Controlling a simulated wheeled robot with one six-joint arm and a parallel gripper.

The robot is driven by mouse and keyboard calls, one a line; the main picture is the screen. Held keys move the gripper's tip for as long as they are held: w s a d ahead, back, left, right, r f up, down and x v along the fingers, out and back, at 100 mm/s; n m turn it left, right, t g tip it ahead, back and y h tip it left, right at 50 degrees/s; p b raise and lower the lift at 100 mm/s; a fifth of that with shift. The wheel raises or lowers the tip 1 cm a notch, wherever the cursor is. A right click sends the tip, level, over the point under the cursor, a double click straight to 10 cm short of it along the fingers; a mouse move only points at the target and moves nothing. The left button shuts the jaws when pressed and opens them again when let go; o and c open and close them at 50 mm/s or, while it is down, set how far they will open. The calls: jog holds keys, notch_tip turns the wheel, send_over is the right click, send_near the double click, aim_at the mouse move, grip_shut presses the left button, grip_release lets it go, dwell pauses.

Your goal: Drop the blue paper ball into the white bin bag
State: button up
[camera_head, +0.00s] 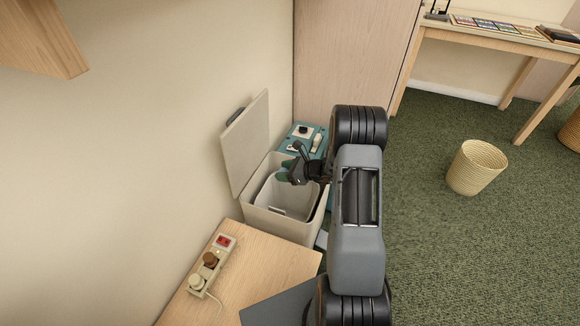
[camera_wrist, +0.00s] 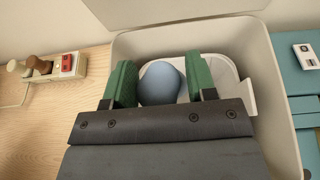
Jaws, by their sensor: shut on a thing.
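The blue paper ball (camera_wrist: 159,83) sits between the green pads of my gripper (camera_wrist: 161,77) in the wrist view. My gripper is shut on it. The white bin bag (camera_wrist: 238,85) lines the open beige bin (camera_wrist: 272,88) and shows behind and beside the ball. In the head view my gripper (camera_head: 284,175) is over the bin's opening, with the bag (camera_head: 285,199) below it. The bin (camera_head: 276,225) stands on the floor by the wall. The ball cannot be made out in the head view.
The bin's raised lid (camera_head: 247,145) leans toward the wall. A teal unit (camera_head: 304,134) stands just behind the bin. A wooden table (camera_head: 250,270) with a power strip (camera_head: 211,265) is in front. A wicker basket (camera_head: 476,168) stands at the right on open green carpet (camera_head: 430,220).

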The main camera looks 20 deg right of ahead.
jog(key=w+d+f+b, duration=0.2)
jog(key=d+f, duration=0.2)
jog(key=f, duration=0.6)
jog(key=shift+m+t+h, duration=0.3)
jog(key=shift+m+t, duration=0.1)
jog(key=shift+r, duration=0.1)
jog(key=o, duration=1)
jog(key=shift+c, duration=0.2)
jog(key=shift+d, duration=0.1)
jog(key=p+v, duration=0.4)
jog(key=v, duration=0.9)
jog(key=shift+s+r, duration=0.25)
jog(key=shift+d+r, duration=0.1)
